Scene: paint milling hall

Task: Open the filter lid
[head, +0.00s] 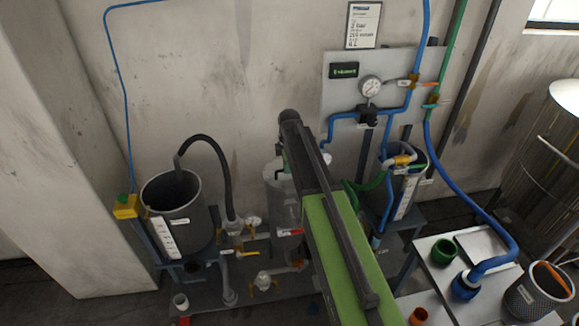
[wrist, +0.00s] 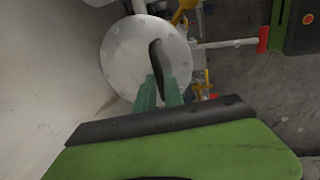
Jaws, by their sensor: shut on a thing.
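The filter (head: 283,192) is a pale grey vessel at the middle of the head view, partly hidden behind my arm. The filter lid (wrist: 122,58) shows in the wrist view as a round, light grey disc. A dark curved handle (wrist: 156,58) runs across it. My gripper (wrist: 160,88) has green fingers and is shut on the handle at its near end. In the head view my arm covers the fingertips. I cannot tell whether the lid is seated or raised.
A dark open tank (head: 176,204) with a black hose stands left of the filter. A gauge panel (head: 340,95) hangs on the wall behind. A second vessel (head: 407,185) stands close on the right. A red-ended valve lever (wrist: 262,39) sticks out beside the lid.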

